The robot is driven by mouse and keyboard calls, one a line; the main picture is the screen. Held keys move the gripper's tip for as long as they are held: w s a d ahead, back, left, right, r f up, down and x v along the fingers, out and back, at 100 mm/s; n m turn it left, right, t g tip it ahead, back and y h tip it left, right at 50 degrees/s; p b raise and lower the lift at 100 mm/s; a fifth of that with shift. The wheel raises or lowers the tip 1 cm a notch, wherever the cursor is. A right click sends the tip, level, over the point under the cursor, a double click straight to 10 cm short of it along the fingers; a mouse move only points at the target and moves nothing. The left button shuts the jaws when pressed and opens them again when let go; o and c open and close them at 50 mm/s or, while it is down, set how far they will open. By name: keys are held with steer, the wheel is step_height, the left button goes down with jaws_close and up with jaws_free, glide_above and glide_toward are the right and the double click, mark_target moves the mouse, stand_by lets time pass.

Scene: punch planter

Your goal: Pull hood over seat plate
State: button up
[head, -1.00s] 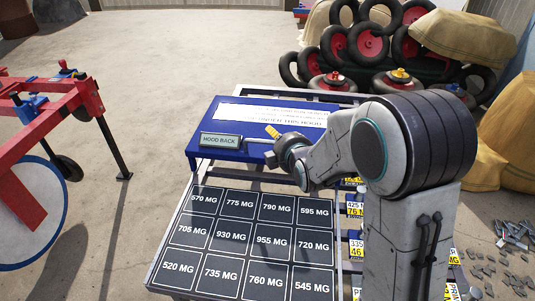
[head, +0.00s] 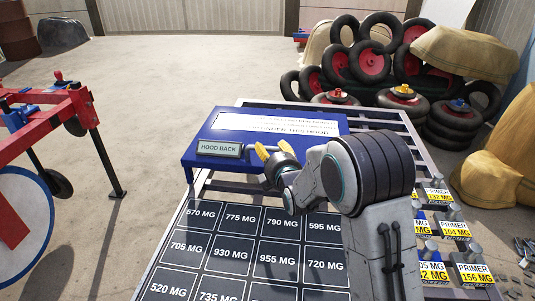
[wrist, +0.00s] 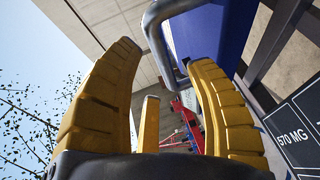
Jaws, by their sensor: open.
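The hood (head: 200,163) is a blue box with a white printed label, at the far end of the frame in the head view. A "HOOD BACK" sign (head: 218,148) is on its front left. The dark plate (head: 205,237) with several MG-marked squares lies in front of the hood, uncovered. I cannot tell whether it is the seat plate. My gripper (head: 274,149) is open at the hood's near side. In the wrist view, a grey bar handle (wrist: 153,28) on the blue hood (wrist: 215,30) is just beyond my open yellow fingers (wrist: 165,55). Contact cannot be told.
Yellow-labelled primer blocks (head: 432,255) stand right of the plate, partly behind my arm. A red frame with a blue-rimmed wheel (head: 45,155) stands at left. Tyres (head: 370,62) and tan sacks (head: 463,52) are piled at the back right. The floor behind the hood is clear.

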mark_target(268, 148)
steer(key=shift+b+x, duration=0.65)
steer(key=shift+x, duration=1.25)
steer(key=shift+o, duration=0.2)
jaws_close()
